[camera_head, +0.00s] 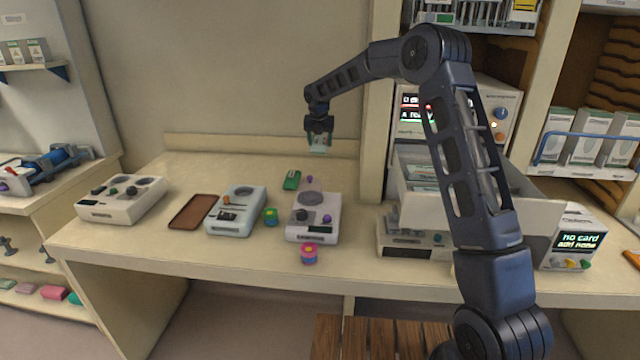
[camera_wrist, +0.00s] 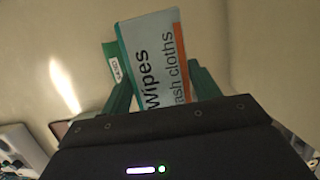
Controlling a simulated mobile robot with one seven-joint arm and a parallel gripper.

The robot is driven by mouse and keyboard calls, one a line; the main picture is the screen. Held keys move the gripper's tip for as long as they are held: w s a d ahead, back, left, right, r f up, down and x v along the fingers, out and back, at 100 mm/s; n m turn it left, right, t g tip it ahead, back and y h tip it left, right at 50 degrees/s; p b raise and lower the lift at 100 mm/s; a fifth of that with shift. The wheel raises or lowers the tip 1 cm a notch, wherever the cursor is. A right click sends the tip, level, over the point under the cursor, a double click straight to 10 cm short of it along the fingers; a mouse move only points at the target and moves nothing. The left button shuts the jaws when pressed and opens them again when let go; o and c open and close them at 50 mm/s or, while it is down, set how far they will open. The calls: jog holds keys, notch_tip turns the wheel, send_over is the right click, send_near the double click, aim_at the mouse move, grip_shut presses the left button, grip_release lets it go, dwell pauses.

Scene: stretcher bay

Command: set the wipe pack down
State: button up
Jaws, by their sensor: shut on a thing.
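The wipe pack (camera_wrist: 160,60) is a pale, flat pack with an orange stripe and the words "Wipes" and "ash cloths" in the wrist view. My gripper (camera_wrist: 165,85) is shut on it, with a green finger on each side. In the head view my gripper (camera_head: 319,140) points down above the back of the counter (camera_head: 240,165), and the light end of the wipe pack (camera_head: 319,149) shows between its fingers. The pack is in the air, apart from the counter. A green item (camera_head: 291,180) lies on the counter below and left of it.
Several devices stand on the counter, among them a white one (camera_head: 313,218), a pale blue one (camera_head: 235,211) and a cream one (camera_head: 121,200). A brown tray (camera_head: 192,211) lies between them. An open drawer (camera_head: 480,195) is at right. The counter's back strip looks clear.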

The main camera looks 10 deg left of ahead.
notch_tip(320, 180, down, 18)
jog(key=shift+r, duration=0.2)
dwell(0.4)
jog(key=shift+f, duration=0.1)
jog(key=o, duration=1)
jog(key=v, duration=1.2)
